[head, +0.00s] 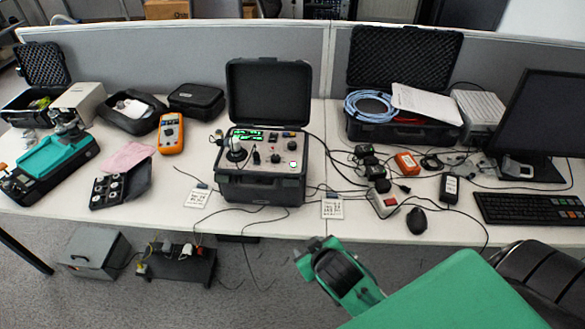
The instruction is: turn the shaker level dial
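The shaker unit (262,190) is a black case with its lid open, standing on the middle of the table in the head view. Its top panel has a lit green display, a round shaker head (236,151) at left, and several small knobs. One dark knob (275,158) sits right of the panel's middle. The panel is too small to tell which knob is the level dial. My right gripper (318,262) is below the table's front edge, to the lower right of the case and apart from it. Whether its fingers are open is unclear. My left gripper is out of view.
An orange multimeter (171,133) and a teal instrument (50,158) stand left. Cards (332,208) lie beside the case, with loose cables around it. A second open case (400,125), a monitor (540,105) and a keyboard (530,208) are at right. A grey partition (190,60) stands behind.

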